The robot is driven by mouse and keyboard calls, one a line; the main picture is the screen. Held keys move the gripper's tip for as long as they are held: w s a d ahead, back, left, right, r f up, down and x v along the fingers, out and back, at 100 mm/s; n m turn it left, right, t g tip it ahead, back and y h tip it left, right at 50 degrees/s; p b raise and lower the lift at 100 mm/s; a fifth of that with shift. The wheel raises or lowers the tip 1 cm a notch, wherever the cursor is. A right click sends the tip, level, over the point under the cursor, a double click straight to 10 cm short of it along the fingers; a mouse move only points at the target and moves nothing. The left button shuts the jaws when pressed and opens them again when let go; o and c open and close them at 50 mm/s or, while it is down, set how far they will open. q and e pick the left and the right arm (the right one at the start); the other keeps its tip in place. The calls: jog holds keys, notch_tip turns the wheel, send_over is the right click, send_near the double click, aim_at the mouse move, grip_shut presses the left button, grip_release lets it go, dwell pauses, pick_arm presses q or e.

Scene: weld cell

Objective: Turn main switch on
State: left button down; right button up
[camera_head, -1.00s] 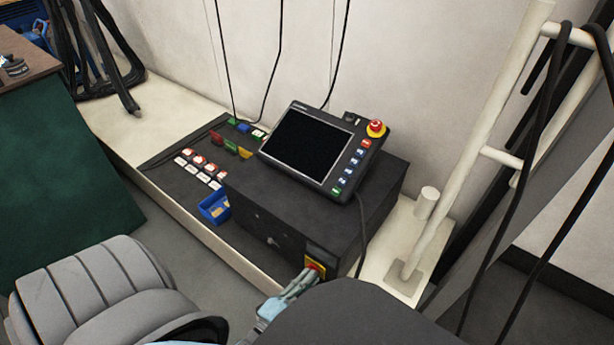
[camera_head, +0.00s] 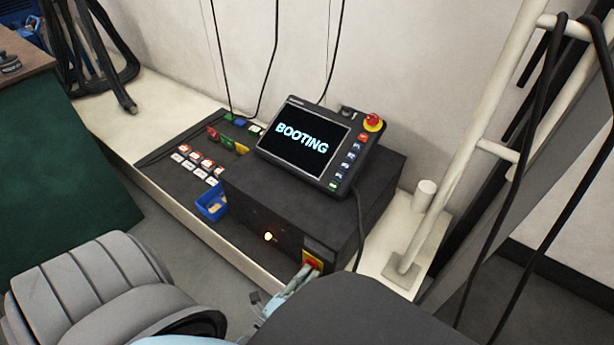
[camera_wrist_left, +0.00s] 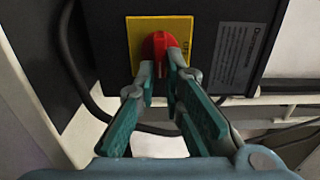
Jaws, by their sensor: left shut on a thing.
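The main switch is a red rotary handle (camera_wrist_left: 158,44) on a yellow plate (camera_wrist_left: 178,26), on the front of a dark control box (camera_head: 282,232). In the wrist view the handle stands upright on the plate. In the head view the switch (camera_head: 313,259) shows at the box's lower right corner. My left gripper (camera_wrist_left: 160,72) is shut on the red handle, with a fingertip on each side. In the head view the gripper (camera_head: 303,272) reaches the switch from below, and my arm hides part of it. My right gripper is out of view.
A red emergency stop button (camera_head: 373,122) sits at the pendant's corner. A blue bin (camera_head: 212,204) stands left of the box. Pale posts (camera_head: 462,150) with hanging cables rise at right.

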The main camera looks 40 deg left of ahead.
pick_arm(q)
jog(key=shift+f, duration=0.1)
dwell(0.3)
jog(key=c, duration=1.7)
grip_release()
jog(key=s, duration=1.2)
jog(key=shift+d, duration=0.1)
